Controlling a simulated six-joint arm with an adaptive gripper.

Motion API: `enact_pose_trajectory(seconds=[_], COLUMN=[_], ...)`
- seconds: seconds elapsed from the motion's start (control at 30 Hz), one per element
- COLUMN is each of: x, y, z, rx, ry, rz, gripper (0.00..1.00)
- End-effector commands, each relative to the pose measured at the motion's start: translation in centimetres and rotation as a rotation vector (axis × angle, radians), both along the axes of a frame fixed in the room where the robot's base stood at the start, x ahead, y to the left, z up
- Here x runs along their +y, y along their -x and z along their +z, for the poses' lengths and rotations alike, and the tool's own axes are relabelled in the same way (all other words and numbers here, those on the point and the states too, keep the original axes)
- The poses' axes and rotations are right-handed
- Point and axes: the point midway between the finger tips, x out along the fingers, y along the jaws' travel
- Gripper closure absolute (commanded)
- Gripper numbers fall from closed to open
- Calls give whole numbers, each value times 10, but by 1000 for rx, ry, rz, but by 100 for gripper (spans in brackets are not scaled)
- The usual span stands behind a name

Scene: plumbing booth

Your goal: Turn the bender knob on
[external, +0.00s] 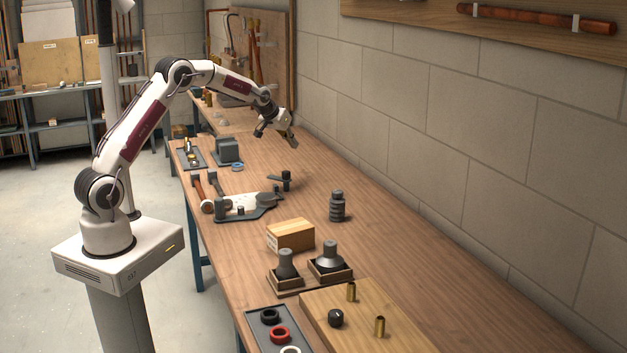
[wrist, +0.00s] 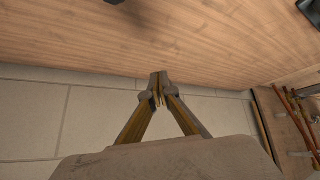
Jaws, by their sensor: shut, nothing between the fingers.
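A round black knob (external: 335,318) with a small light mark sits on a wooden board (external: 400,335) at the near end of the bench. A dark bender-like tool (external: 258,212) with a pale plate lies mid-bench. I cannot tell for certain which of these carries the bender knob. My gripper (external: 291,141) is raised over the far half of the bench, near the wall, well apart from both. In the wrist view its fingertips (wrist: 158,82) meet and hold nothing. Neither the knob nor the bender tool can be made out in the wrist view.
A wooden block (external: 290,235), a black ribbed cylinder (external: 337,206) and two dark stands (external: 330,260) occupy mid-bench. Brass tubes (external: 380,326) stand on the board beside the black knob. A tray of rings (external: 279,335) is to its left. The bench's right side is mostly clear.

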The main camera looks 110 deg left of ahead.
Motion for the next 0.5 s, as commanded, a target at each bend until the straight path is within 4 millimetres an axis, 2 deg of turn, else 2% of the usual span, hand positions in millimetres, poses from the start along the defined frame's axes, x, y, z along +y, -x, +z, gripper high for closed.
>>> enact_pose_trajectory(seconds=[0.3,0.5], x=[-21,-45], y=[19,33], z=[14,7], rx=[70,112], ry=[166,275], rz=[57,95], gripper=[100,100])
